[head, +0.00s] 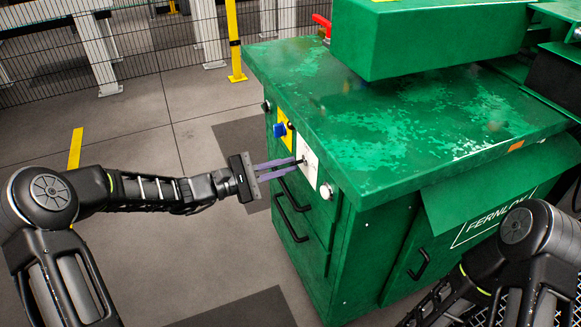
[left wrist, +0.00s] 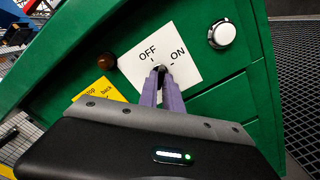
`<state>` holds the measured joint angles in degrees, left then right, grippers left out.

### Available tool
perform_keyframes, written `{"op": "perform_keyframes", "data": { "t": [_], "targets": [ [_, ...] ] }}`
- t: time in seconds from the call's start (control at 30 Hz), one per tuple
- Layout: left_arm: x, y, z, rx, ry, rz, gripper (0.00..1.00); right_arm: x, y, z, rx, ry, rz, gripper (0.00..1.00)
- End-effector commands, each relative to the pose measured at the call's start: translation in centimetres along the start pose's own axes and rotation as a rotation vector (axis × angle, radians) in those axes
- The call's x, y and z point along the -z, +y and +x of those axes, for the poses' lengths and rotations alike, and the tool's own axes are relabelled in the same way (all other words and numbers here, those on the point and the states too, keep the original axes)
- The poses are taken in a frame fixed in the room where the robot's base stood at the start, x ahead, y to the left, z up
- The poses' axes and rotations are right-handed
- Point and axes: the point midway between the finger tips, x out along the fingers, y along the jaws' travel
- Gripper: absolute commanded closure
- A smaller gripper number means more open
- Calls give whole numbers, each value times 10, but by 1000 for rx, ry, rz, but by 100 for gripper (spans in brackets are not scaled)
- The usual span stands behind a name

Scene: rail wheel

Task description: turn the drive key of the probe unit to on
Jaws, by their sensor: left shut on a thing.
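The probe unit (head: 400,130) is a worn green cabinet filling the middle and right of the head view. On its left face is a white plate (head: 309,150). In the left wrist view the plate (left wrist: 190,52) reads OFF on the left and ON on the right. The dark drive key (left wrist: 162,69) is below the labels, mostly hidden between the fingers; I cannot tell which mark it points to. My left gripper (head: 297,164) has its purple fingers shut on the key; they also show in the left wrist view (left wrist: 161,78). My right gripper is out of view.
Black drawer handles (head: 285,210) stick out below. A yellow post (head: 234,40) and mesh fence stand behind.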

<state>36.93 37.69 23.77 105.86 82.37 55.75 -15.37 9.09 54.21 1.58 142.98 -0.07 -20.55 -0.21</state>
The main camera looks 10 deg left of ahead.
Motion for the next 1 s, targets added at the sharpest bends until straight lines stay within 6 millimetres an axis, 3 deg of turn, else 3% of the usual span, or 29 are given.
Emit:
{"op": "perform_keyframes", "data": {
  "t": [0.33, 1.0],
  "targets": [
    [1, -1, 0, 0, 1, 11, 100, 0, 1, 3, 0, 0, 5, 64],
    [2, -2, 0, -1, 1, 250, 100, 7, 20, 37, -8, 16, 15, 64]
  ]
}}
